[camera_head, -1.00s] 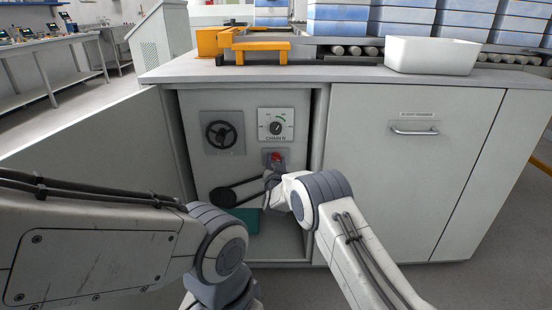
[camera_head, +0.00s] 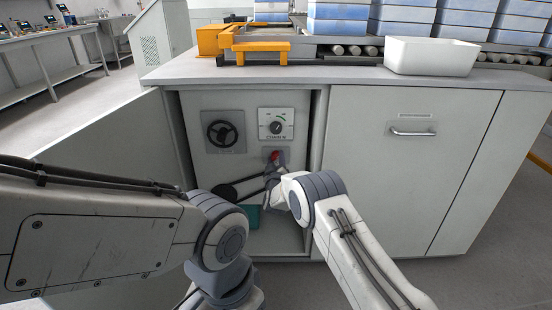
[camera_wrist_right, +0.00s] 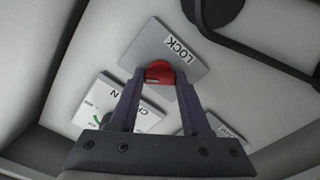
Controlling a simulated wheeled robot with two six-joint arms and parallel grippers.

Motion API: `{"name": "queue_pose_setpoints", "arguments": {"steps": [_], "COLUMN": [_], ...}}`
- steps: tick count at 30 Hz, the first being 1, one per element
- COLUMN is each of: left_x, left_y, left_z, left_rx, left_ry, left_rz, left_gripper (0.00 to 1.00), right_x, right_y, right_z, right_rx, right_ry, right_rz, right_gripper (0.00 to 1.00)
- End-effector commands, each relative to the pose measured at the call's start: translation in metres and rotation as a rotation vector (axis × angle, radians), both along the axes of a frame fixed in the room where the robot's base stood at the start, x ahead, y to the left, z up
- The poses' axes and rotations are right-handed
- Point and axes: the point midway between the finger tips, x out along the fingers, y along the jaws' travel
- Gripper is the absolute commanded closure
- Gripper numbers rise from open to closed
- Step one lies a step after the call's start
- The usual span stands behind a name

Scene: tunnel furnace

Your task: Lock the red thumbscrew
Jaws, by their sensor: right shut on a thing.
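The red thumbscrew (camera_head: 275,155) sits on a small grey plate inside the open cabinet, below the chain dial. In the right wrist view the red thumbscrew (camera_wrist_right: 159,72) is between the fingertips of my right gripper (camera_wrist_right: 160,80), in front of a plate (camera_wrist_right: 150,45) marked LOCK. My right gripper (camera_head: 274,163) is shut on the thumbscrew, and its fingers partly cover it. My left arm comes in from the left, but its gripper is not visible.
The dial plate (camera_head: 276,124) and a black handwheel (camera_head: 222,133) are above on the cabinet's back panel. A black belt (camera_head: 226,192) and a teal box (camera_head: 251,214) are lower down. The open door (camera_head: 95,140) stands left. A white bin (camera_head: 431,56) is on the counter.

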Motion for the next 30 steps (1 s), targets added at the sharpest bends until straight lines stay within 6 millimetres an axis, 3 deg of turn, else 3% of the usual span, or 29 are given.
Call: {"name": "queue_pose_setpoints", "arguments": {"steps": [18, 30], "left_x": [0.0, 0.0], "left_y": [0.0, 0.0], "left_z": [0.013, 0.017], "left_rx": [0.0, 0.0], "left_ry": [0.0, 0.0], "left_rz": [0.0, 0.0], "left_gripper": [0.5, 0.5], "right_x": [-0.001, -0.001], "right_y": [-0.002, -0.002], "right_z": [-0.005, -0.005], "right_rx": [-0.569, -0.798], "right_ry": [0.01, 0.01], "right_rz": [-0.001, -0.001], "right_gripper": [1.0, 1.0]}}
